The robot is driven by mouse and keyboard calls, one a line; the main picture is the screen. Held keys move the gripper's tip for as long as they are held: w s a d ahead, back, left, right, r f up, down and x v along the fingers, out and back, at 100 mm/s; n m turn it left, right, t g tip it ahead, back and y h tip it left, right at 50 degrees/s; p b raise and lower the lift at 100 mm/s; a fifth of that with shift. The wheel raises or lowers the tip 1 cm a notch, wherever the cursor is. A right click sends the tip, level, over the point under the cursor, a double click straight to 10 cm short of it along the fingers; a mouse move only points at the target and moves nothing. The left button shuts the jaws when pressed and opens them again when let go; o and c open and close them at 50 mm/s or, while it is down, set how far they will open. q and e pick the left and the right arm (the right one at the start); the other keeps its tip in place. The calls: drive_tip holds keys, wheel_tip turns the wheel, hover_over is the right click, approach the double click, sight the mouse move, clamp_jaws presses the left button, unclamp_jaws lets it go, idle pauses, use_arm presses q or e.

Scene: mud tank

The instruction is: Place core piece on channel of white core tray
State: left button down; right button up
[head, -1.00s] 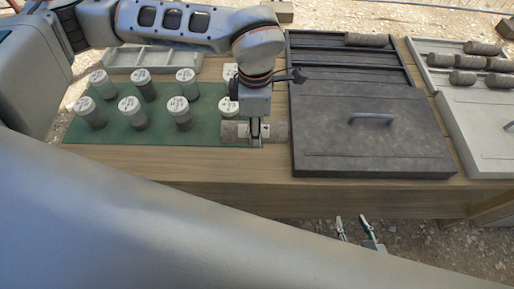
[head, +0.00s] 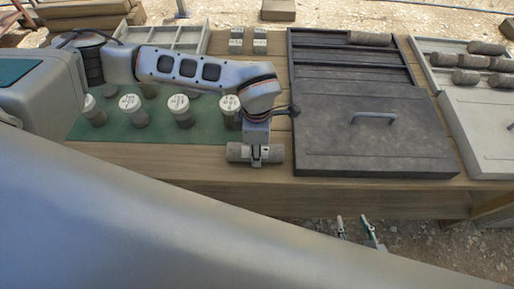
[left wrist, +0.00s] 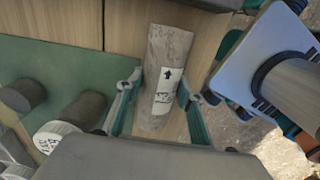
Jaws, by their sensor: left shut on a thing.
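My left gripper (head: 256,160) is shut on a grey cylindrical core piece (head: 240,152) near the table's front edge, left of the dark tray. In the left wrist view the core piece (left wrist: 168,50) lies lengthwise between the two teal fingers (left wrist: 158,98), with a white arrow label. A gap below it is hard to judge. The white core tray (head: 448,100) is at far right, with several core pieces (head: 468,76) in its rear channels and a pale lid over its front part. My right gripper (head: 356,230) is open and empty in front of the table, its fingertips apart.
A dark tray (head: 340,120) with a handled lid and one core piece (head: 369,38) stands between my left gripper and the white tray. White-lidded sample jars (head: 130,103) stand on a green mat (head: 155,135). An empty divided tray (head: 190,35) is behind them.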

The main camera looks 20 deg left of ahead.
use_arm(q)
drive_tip(key=c, duration=1.3)
unclamp_jaws()
